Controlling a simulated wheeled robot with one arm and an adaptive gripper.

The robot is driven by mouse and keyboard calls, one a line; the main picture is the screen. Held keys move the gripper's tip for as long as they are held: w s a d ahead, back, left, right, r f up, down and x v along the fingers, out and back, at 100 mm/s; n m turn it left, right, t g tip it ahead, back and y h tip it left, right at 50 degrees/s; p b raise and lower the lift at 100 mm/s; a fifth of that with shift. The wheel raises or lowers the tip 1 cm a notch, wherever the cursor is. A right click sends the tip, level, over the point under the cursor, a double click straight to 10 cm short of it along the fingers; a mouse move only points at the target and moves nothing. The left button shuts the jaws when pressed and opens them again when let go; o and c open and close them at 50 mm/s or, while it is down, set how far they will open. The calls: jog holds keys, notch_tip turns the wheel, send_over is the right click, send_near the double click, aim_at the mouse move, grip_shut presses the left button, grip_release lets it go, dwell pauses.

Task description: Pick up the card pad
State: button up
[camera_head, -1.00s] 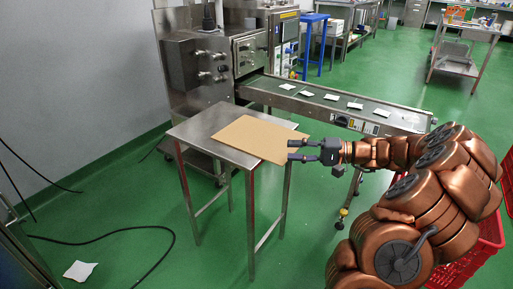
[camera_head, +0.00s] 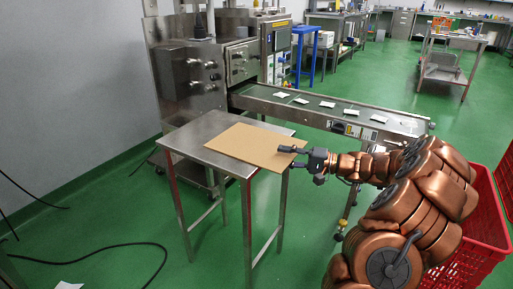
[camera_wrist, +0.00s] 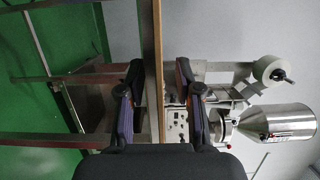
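The card pad (camera_head: 248,147) is a flat tan sheet on the steel table (camera_head: 190,138), its near right corner sticking out past the table edge. My gripper (camera_head: 293,159) is at the pad's right edge, with one finger over the pad and the other lower, beside its corner. In the wrist view, the pad (camera_wrist: 159,70) shows edge-on as a thin brown strip between the two fingers of my gripper (camera_wrist: 156,105). The fingers are open, with visible gaps on both sides of the pad.
A conveyor (camera_head: 330,112) with several white packets runs behind the table from a steel machine (camera_head: 190,75). Red crates (camera_head: 485,235) stand at the right, beside my arm. A black cable (camera_head: 110,250) lies on the green floor at the left.

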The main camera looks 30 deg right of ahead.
jog(key=shift+w+a, duration=0.3)
grip_shut()
dwell(0.3)
